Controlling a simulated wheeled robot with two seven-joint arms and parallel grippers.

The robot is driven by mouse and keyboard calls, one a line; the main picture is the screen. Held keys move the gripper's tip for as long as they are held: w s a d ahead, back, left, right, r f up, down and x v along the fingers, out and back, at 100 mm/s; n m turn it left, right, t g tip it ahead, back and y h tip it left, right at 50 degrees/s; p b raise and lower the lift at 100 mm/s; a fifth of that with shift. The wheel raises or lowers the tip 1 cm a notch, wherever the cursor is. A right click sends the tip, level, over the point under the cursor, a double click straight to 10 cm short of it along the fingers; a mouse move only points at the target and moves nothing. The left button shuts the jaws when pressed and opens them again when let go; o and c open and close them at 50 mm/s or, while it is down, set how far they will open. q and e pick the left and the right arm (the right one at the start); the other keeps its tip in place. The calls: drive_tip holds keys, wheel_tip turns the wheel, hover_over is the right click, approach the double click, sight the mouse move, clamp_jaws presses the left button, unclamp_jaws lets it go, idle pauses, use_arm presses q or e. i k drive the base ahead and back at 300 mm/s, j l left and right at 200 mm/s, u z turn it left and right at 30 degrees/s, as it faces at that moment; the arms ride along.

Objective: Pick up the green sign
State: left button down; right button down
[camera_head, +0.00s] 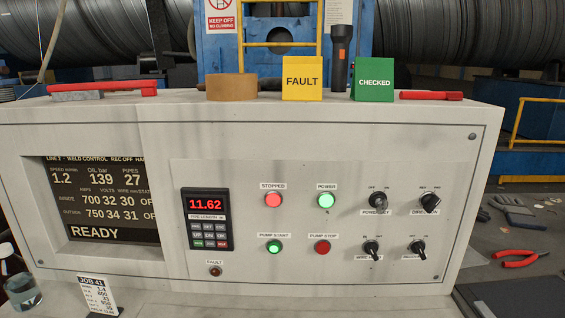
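The green sign (374,81) reads "CHECKED" and stands upright on the top of the control cabinet, right of its middle. A black flashlight (340,58) stands upright just to its left and a little behind. A yellow sign (302,80) reading "FAULT" stands further left, apart from the green one. Neither of my grippers shows in the head view.
The cabinet top (180,98) also holds a brown tape roll (232,87), a red-handled tool (100,89) at left and a red item (431,96) right of the green sign. The cabinet front has buttons and knobs. Red-handled pliers (520,258) lie at lower right.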

sight(373, 79)
drive_tip(key=k+l+u, duration=0.4)
drive_tip(key=l, duration=0.25)
drive_tip(key=k+l+u, duration=0.3)
drive_tip(key=l+u, duration=0.15)
drive_tip(key=l, duration=0.15)
drive_tip(key=k+l+u, duration=0.4)
drive_tip(key=k+l, duration=0.05)
drive_tip(key=k, duration=0.05)
